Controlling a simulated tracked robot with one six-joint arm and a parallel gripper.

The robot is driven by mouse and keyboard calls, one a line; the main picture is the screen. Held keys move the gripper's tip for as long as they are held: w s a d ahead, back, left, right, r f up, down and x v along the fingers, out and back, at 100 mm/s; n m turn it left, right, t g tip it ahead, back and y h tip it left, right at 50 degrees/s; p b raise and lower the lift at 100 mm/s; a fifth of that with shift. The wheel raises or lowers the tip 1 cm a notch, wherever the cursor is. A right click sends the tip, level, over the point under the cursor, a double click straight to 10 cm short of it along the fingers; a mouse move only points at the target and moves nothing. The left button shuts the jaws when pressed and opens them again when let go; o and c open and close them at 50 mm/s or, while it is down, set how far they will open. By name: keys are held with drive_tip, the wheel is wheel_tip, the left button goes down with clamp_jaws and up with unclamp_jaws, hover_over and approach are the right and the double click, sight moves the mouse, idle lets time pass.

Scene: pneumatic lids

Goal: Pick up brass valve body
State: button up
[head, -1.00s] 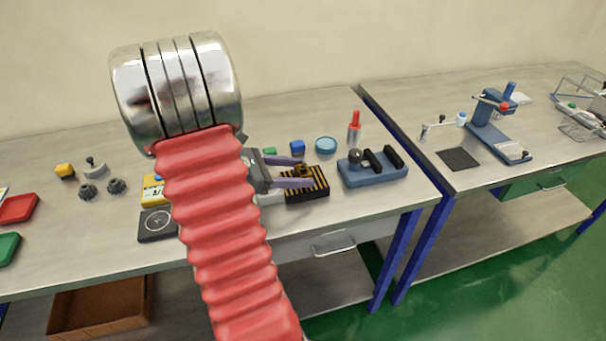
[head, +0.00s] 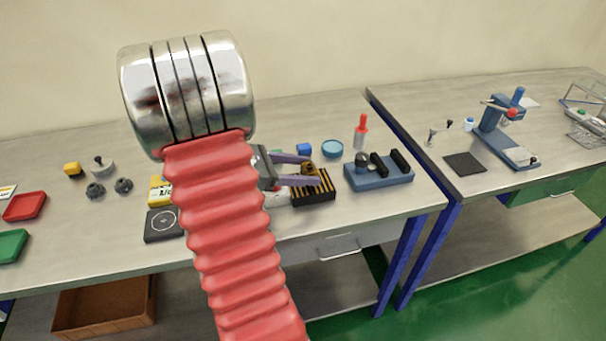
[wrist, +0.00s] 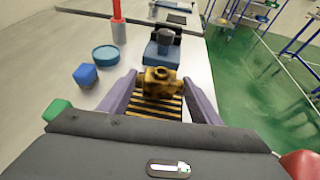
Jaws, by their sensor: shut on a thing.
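The brass valve body (wrist: 160,82) is a small golden-brown part between the two purple fingers of my gripper (wrist: 158,92) in the wrist view. In the head view the brass valve body (head: 308,168) shows between the fingertips of my gripper (head: 312,171). The gripper is shut on it. It is over a black-and-yellow striped block (head: 316,190), whose stripes also show below it in the wrist view (wrist: 150,106). I cannot tell whether the valve body still touches the block.
A blue fixture with black uprights (head: 380,175) stands right of the striped block. Behind are a blue cube (head: 304,149), a round teal dish (head: 332,149) and a red-topped bottle (head: 361,131). A yellow box (head: 159,188) and a black plate (head: 161,225) lie left. The bench's front edge is close.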

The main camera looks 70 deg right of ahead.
wheel_tip(320, 180, up, 8)
drive_tip(key=shift+r, duration=0.2)
